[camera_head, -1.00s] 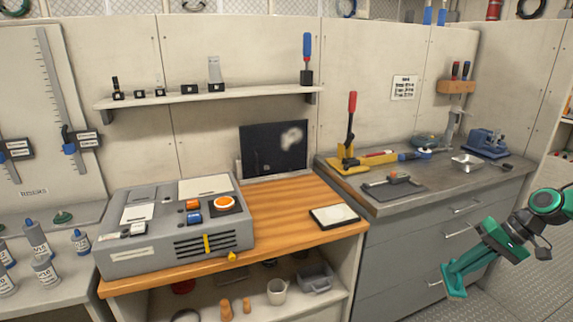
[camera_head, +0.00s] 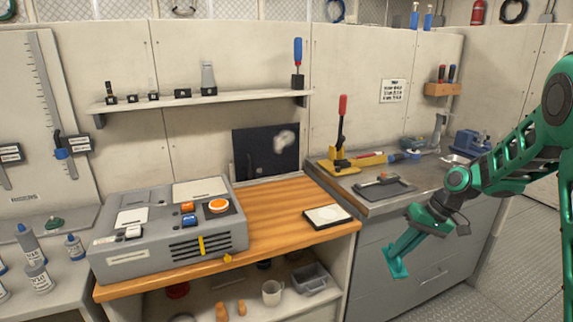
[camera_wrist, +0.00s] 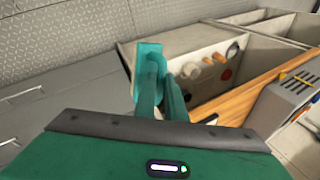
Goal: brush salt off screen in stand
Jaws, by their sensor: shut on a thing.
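The dark screen (camera_head: 262,155) leans upright at the back of the wooden bench, with a pale, cloudy salt patch (camera_head: 284,140) on its upper right. A thin light stand edge (camera_head: 237,178) shows at its lower left. My teal gripper (camera_head: 396,262) hangs low in front of the grey drawers, right of the bench and well apart from the screen. It also shows in the wrist view (camera_wrist: 160,75), its fingers close together. I cannot pick out a brush for certain.
A grey console (camera_head: 168,222) fills the bench's left side; a framed white pad (camera_head: 327,216) lies at its right front. The grey counter (camera_head: 375,205) holds a yellow-based red lever (camera_head: 340,140) and other tools. A wall shelf (camera_head: 200,102) runs above the screen. Bare wood lies before the screen.

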